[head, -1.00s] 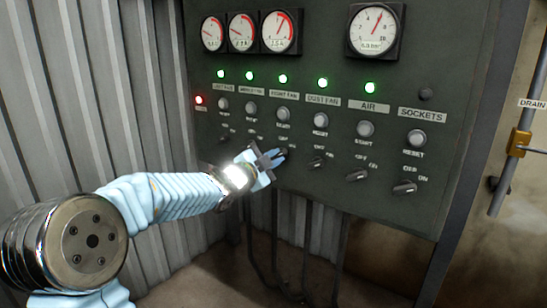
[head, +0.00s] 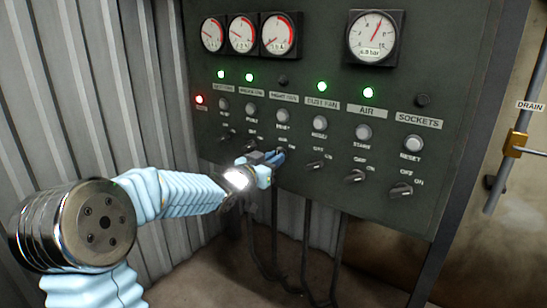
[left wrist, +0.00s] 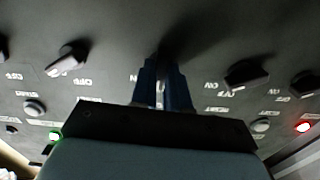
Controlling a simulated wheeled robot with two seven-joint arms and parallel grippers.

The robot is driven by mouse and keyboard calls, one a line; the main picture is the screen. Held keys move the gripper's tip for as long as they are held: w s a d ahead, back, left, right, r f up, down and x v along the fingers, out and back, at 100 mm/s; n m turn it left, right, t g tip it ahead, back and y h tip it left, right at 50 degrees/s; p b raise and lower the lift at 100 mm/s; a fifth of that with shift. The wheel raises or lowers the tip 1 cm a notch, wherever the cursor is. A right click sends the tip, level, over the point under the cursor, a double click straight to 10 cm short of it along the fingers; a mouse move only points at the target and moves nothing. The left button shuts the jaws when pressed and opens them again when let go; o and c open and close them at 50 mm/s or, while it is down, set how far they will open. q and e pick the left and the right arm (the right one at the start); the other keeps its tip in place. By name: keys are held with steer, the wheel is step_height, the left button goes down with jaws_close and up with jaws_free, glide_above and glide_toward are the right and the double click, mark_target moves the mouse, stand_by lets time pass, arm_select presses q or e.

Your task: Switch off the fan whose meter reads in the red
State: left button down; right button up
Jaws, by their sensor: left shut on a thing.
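The dark control panel (head: 330,120) carries three fan meters at upper left. The third meter (head: 281,35) has its needle at the low left, off the red arc. The first meter (head: 212,34) and second meter (head: 243,33) also have needles at the left. The lamp (head: 283,81) above the right fan label is dark. My left gripper (head: 276,158) is shut on the right fan's switch knob, which the fingers mostly hide. In the left wrist view its blue fingers (left wrist: 162,84) close on it, deep in shadow.
Green lamps glow over the left fan (head: 221,75), middle fan (head: 246,76), dust fan (head: 322,86) and air (head: 367,92). Neighbouring knobs are close: the middle one (head: 249,147) and the dust fan one (head: 314,168). Cables hang below the panel.

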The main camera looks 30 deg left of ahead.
arm_select(q)
steer(key=shift+n, duration=0.6)
steer(key=c, duration=1.1)
jaws_free()
steer(key=s, duration=0.9)
steer(key=s+a, duration=0.1)
steer(key=s, duration=0.3)
steer(key=shift+s+b, duration=0.35)
steer(key=shift+s, duration=0.05)
steer(key=shift+f, duration=0.1)
